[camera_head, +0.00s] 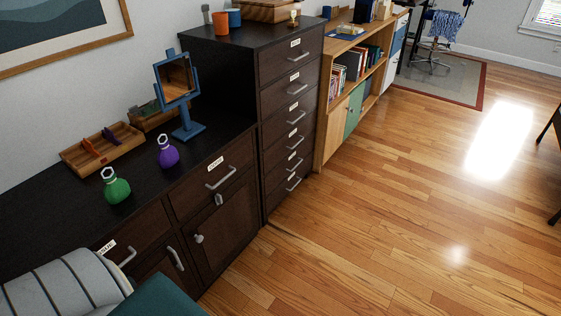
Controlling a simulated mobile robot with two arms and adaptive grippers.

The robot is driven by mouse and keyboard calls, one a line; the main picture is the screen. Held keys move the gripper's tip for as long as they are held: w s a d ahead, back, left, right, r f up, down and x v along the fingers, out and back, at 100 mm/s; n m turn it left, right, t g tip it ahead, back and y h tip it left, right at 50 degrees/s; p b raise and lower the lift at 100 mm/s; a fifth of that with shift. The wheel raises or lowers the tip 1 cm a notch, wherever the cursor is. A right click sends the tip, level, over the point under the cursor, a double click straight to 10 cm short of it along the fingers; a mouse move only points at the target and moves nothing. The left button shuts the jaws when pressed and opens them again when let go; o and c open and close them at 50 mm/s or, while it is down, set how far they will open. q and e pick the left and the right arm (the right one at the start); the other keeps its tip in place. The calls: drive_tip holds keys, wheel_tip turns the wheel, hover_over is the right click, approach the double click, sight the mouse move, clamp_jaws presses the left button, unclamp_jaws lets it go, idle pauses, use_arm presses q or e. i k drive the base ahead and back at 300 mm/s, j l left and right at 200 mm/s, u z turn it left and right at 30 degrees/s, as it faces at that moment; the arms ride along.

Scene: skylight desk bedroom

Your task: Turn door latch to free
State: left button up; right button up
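A dark low cabinet (237,155) has a door (225,235) under a labelled drawer (212,186). A small light metal piece (219,200) sits at the door's top edge, by the drawer bottom. It may be a turning latch, but it is too small to tell its position. A round knob (198,238) is on the door's left side. The door looks shut. To its left, another door front has a curved handle (175,258). Neither of my grippers is in view.
A green bottle (117,189), purple bottle (167,154), blue-framed mirror (178,80) and wooden organizer (103,150) stand on the cabinet. A tall drawer unit (290,110) adjoins it. A striped cushion (65,285) covers the lower left. The wood floor (370,220) is clear.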

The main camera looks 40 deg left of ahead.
sight(219, 198)
drive_tip(key=i+u, duration=0.25)
drive_tip(key=i, duration=0.15)
drive_tip(key=i+l+u, duration=0.2)
drive_tip(key=i, duration=0.15)
drive_tip(key=i+l+u, duration=0.25)
drive_tip(key=i, duration=0.15)
